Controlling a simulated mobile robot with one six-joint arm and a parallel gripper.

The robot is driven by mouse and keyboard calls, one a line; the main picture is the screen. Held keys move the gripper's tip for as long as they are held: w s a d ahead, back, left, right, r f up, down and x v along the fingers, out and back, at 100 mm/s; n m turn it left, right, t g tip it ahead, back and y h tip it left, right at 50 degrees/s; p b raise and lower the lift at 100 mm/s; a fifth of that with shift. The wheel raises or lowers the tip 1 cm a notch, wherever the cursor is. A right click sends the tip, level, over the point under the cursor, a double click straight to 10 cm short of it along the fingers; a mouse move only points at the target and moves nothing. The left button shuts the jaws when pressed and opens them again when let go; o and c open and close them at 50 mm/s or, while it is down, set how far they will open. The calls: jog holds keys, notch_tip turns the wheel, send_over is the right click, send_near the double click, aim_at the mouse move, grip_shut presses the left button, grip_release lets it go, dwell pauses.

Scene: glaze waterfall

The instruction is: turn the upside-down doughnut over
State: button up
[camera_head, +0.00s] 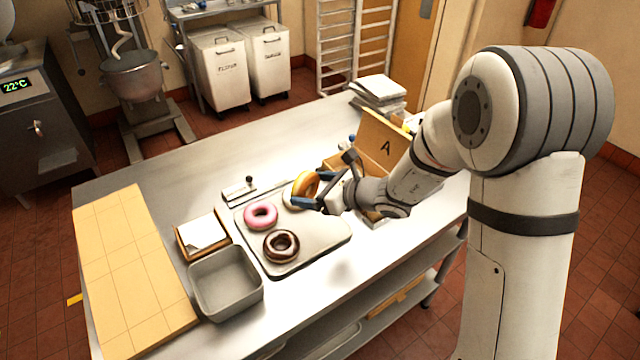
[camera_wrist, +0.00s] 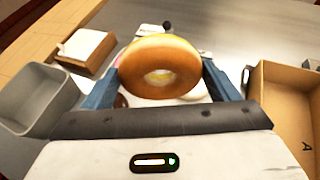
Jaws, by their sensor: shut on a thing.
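My gripper (camera_head: 318,186) is shut on a golden doughnut (camera_head: 306,183), with a blue finger on either side of it. In the wrist view the doughnut (camera_wrist: 160,70) stands steeply tilted between the fingers (camera_wrist: 161,74). Its plain brown face is toward the wrist camera, and yellow glaze shows along its upper far edge. It is over the far end of a grey tray (camera_head: 310,250); I cannot tell whether it touches the tray. A pink-glazed doughnut (camera_head: 261,215) and a chocolate one (camera_head: 281,245) lie on the tray, glaze up. A pale patch beneath the held doughnut is partly hidden.
A grey bin (camera_head: 227,285), a wooden box with white paper (camera_head: 203,233) and a tan board (camera_head: 130,270) are to the left. An open cardboard box marked A (camera_head: 383,147) stands close behind my gripper. A metal tool (camera_head: 240,190) lies beside the tray.

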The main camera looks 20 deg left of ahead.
jog(key=shift+w+d+f+b, duration=0.1)
jog(key=shift+f+b, duration=0.8)
jog(key=shift+f, duration=0.5)
jog(key=shift+w+d+f+b, duration=0.1)
jog(key=shift+f+b, duration=0.8)
jog(key=shift+f, duration=0.5)
jog(key=shift+f+b, duration=1.05)
jog(key=shift+b, duration=0.25)
jog(key=o, duration=0.9)
jog(key=shift+s, duration=0.1)
jog(key=shift+s+d+b, duration=0.15)
jog(key=shift+s+d, duration=0.25)
jog(key=shift+d, duration=0.8)
jog(key=shift+s+d+b, duration=0.2)
jog(key=shift+s+d, duration=0.15)
jog(key=shift+d, duration=0.85)
jog(key=shift+s+d+b, duration=0.15)
jog(key=shift+s+d, duration=0.25)
jog(key=shift+d, duration=0.8)
